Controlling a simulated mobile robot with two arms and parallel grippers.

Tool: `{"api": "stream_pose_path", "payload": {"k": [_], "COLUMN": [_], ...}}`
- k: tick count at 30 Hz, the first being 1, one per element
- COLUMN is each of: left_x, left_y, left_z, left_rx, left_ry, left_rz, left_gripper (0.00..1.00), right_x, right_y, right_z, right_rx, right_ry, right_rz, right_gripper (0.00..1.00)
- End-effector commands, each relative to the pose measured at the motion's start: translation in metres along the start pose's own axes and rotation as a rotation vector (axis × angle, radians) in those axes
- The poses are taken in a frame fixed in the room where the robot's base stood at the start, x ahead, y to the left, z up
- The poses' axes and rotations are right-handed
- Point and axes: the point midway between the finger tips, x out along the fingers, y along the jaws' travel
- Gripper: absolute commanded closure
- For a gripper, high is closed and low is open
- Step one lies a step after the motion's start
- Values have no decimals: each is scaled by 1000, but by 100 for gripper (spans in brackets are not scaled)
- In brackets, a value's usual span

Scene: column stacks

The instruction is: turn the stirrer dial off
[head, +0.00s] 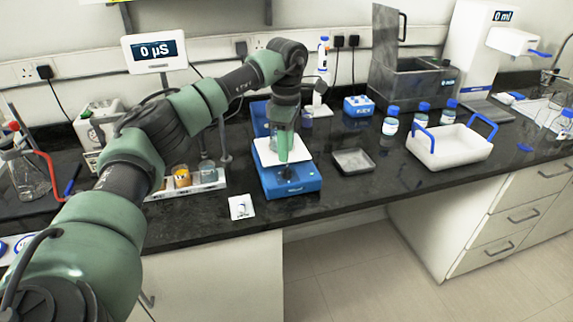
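A blue stirrer-like device (300,187) with a white top plate (266,153) stands near the front edge of the dark bench. A small dark knob, which looks like its dial (287,173), shows on its sloping upper front; its setting is too small to read. My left gripper (284,158) points down over the device, its green fingers in front of the white plate and just above the knob. Whether it touches the knob or is open or shut cannot be told. My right gripper is not in view.
A rack with beakers (207,186) stands left of the device, and a white card (241,207) lies at the front edge. A grey tray (353,161) and a white basket with blue handles (449,151) stand to the right. Blue-capped bottles (390,125) stand behind.

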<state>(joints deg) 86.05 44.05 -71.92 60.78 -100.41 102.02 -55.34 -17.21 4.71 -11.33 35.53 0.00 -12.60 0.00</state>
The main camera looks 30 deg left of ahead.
Motion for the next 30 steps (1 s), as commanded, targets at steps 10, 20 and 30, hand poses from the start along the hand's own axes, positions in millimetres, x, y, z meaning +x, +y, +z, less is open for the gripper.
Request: {"api": "stream_pose_path", "payload": {"k": [10, 20, 30], "left_x": [52, 61, 61], "left_y": [-1, -1, -1], "left_z": [1, 2, 2], "left_rx": [-1, 0, -2], "left_ry": [-2, -4, -5], "left_rz": [-3, -1, -1], "left_gripper": [63, 63, 100], "right_x": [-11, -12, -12], "right_y": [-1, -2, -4], "right_z": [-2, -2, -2], "right_rx": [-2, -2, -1], "right_ry": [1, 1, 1], "right_rz": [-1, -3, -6], "right_gripper": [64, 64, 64]}}
